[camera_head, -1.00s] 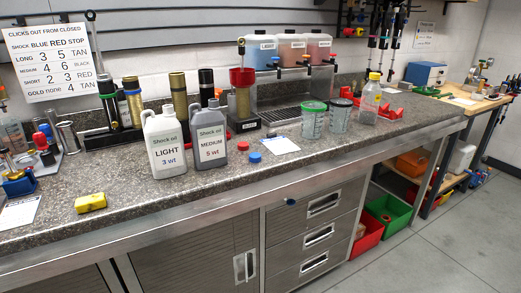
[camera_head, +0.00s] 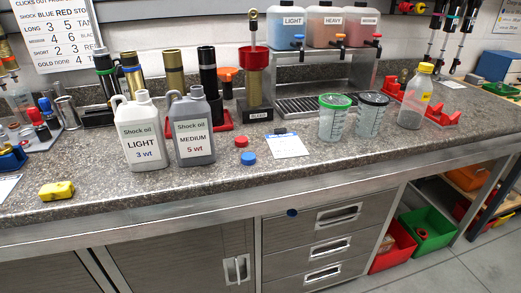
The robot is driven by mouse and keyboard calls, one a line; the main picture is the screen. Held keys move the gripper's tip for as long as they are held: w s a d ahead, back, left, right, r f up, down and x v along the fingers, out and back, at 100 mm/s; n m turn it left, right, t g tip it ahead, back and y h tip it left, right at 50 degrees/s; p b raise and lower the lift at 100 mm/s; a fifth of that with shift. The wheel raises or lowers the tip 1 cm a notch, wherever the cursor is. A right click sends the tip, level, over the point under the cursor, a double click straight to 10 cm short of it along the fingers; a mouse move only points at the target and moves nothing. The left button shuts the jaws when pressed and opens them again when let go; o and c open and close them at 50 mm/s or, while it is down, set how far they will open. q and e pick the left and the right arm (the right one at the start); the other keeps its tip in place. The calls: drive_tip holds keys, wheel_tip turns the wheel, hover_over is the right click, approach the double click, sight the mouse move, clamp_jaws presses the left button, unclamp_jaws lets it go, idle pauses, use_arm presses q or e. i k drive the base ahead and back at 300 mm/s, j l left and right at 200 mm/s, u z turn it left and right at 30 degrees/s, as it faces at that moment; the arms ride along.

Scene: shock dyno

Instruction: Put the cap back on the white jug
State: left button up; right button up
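The white jug (camera_head: 143,140), labelled Shock oil LIGHT 3 wt, stands upright on the speckled countertop, left of centre. Its neck (camera_head: 143,97) shows white with no coloured cap on it. A grey jug (camera_head: 190,133), labelled MEDIUM 5 wt, stands close on its right, also with a bare neck. A red cap (camera_head: 241,142) and a blue cap (camera_head: 249,158) lie on the counter right of the grey jug, the blue one nearer the front. Neither of my grippers shows in the head view.
A white card (camera_head: 288,145) lies right of the caps. Two measuring cups, one with a green lid (camera_head: 334,116), and a clear bottle (camera_head: 414,97) stand farther right. A yellow block (camera_head: 56,190) lies front left. The counter in front of the jugs is clear.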

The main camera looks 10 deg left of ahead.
sight(139, 126)
drive_tip(key=i+l+u, duration=0.1)
drive_tip(key=l, duration=0.25)
drive_tip(key=i+l, duration=0.3)
drive_tip(key=i+l+u, duration=0.15)
drive_tip(key=l, duration=0.25)
drive_tip(key=i+l, duration=0.15)
drive_tip(key=l, duration=0.2)
drive_tip(key=i+u, duration=0.05)
